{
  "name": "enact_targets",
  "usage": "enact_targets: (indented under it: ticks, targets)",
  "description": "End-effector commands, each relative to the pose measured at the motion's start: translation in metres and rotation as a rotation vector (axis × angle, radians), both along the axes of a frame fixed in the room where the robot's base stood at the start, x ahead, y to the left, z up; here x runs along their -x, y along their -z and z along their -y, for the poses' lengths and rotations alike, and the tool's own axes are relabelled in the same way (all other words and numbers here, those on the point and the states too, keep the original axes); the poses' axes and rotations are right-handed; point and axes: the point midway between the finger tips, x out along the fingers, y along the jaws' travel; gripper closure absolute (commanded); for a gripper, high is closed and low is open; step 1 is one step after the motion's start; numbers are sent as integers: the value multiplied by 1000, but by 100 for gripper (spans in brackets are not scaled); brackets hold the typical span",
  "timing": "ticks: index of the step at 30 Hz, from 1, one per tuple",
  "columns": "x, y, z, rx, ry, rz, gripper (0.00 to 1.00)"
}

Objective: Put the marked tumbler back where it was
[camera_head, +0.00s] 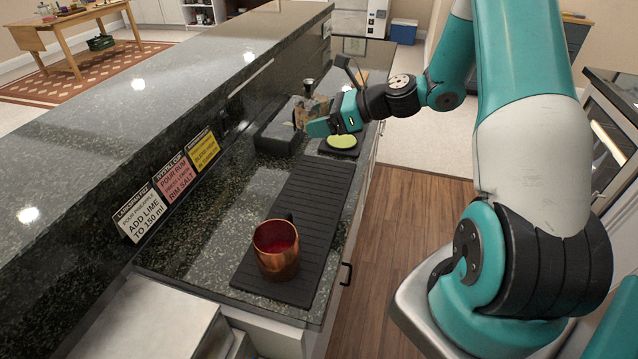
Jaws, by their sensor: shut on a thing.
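My gripper (333,122) is at the far end of the counter, above the area between a black caddy and a black pad. Its teal fingers are shut on a small, glass-like thing (313,106), which looks like the tumbler. The fingers hide part of it, and I cannot make out any mark. I cannot tell whether it touches the counter or the caddy. A copper mug (277,248) with red contents stands upright on the near end of the ribbed black bar mat (311,192).
The black caddy (277,135) sits beside the raised bar ledge. A yellow-green disc (341,141) lies on the black pad (340,152). White, pink and yellow recipe cards (178,178) lean along the ledge. The mat's middle and far part are clear.

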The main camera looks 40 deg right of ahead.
Motion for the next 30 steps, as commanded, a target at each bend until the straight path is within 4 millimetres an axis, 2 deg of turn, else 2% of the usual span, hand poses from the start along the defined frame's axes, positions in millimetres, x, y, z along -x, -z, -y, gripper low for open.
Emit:
enact_targets:
  ticks: [3, 6, 9, 11, 14, 24, 27, 30]
  targets:
    - [-3, -34, 15, 7, 53, 9, 60]
    - [-2, -56, 21, 5, 86, 6, 60]
    - [0, -65, 25, 1, 104, 1, 60]
    - [0, -62, 26, -2, 110, -2, 60]
    - [0, -43, 27, -7, 113, -8, 60]
    - [1, 52, 27, -7, 113, -7, 60]
    - [1, 72, 27, -6, 113, -4, 60]
    - [0, 85, 28, -4, 112, -2, 60]
